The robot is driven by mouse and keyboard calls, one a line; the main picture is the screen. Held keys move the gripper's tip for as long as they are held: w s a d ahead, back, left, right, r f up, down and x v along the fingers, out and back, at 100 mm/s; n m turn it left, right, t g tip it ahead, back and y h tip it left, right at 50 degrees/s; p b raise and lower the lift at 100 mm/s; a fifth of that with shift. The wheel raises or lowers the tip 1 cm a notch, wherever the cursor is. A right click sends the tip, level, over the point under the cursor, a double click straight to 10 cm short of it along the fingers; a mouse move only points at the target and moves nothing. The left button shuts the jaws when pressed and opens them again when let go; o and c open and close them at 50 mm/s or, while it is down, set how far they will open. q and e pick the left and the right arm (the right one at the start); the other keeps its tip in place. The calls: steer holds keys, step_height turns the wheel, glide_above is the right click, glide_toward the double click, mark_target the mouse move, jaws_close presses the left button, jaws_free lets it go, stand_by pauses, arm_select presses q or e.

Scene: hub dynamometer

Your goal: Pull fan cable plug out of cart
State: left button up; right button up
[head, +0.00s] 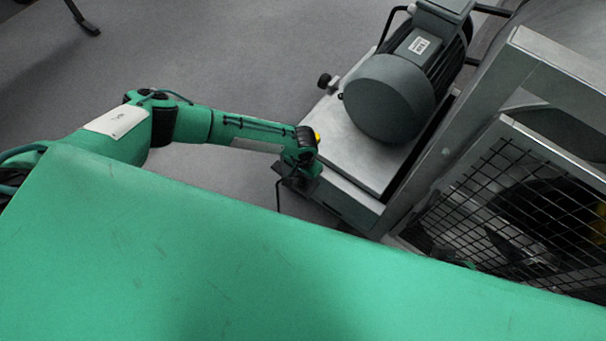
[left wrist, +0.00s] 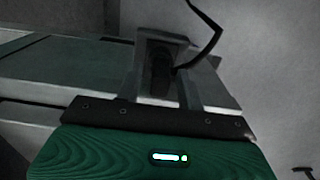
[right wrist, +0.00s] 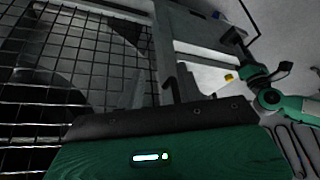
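My left gripper (head: 300,178) is at the near-left edge of the grey cart (head: 352,208) in the head view. In the left wrist view its two fingers (left wrist: 165,85) stand on either side of a dark fan cable plug (left wrist: 160,72), against the cart's side. I cannot tell whether they touch the plug. A black cable (left wrist: 214,40) leaves the plug and curves up to the right; a short length also hangs below my gripper in the head view (head: 278,195). In the right wrist view my right gripper (right wrist: 157,88) has parted fingers with nothing between them. It is out of the head view.
A grey motor (head: 392,98) sits on the cart top. A fan behind a wire grille (head: 510,205) stands at the right; the grille also fills the left of the right wrist view (right wrist: 75,70). Metal frame bars (head: 455,140) stand between them. The floor (head: 225,55) at left is mostly clear.

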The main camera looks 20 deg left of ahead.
arm_select(q)
steer(key=shift+c, duration=0.2)
jaws_close()
steer(key=shift+r+p, duration=0.75)
steer(key=shift+p, duration=0.25)
steer(key=shift+r+p, duration=2)
steer(key=shift+p, duration=0.25)
